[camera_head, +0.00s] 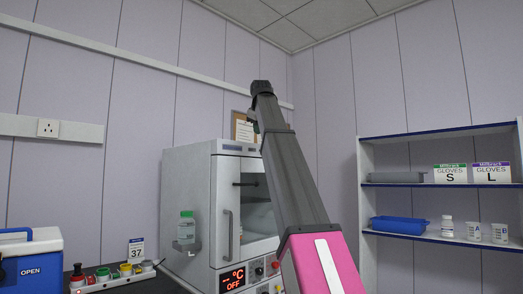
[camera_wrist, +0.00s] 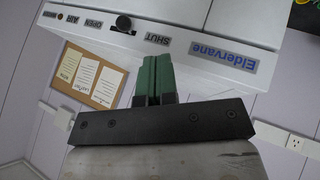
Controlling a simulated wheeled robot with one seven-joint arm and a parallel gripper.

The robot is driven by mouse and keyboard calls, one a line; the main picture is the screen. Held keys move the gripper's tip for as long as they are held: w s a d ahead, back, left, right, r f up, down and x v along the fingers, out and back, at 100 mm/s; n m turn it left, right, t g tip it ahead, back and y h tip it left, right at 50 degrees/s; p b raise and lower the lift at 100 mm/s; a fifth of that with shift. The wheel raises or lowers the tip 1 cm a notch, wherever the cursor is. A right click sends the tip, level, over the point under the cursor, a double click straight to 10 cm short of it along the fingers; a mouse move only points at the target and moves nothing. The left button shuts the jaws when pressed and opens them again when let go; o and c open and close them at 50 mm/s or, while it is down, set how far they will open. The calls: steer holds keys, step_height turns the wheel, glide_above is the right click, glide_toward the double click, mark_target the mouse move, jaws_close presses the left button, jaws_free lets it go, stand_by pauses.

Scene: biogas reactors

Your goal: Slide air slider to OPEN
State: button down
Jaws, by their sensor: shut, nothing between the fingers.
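A green-capped bottle (camera_head: 187,228) sits on a bracket at the cabinet's left side. A blue cooler box (camera_head: 30,262) and several coloured pots (camera_head: 104,275) are at lower left. Shelving (camera_head: 440,184) with glove boxes stands at right. A cork board (camera_wrist: 88,75) hangs on the wall.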

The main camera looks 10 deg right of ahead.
steer(key=w+d+f, duration=0.3)
steer(key=w+f, duration=0.4)
steer(key=w, duration=0.2)
steer(key=shift+w, duration=0.15)
stand_by(0.4)
steer(key=shift+w+d, duration=0.7)
steer(key=shift+d, duration=0.25)
steer(key=shift+w+d, duration=0.65)
steer(key=shift+d, duration=0.3)
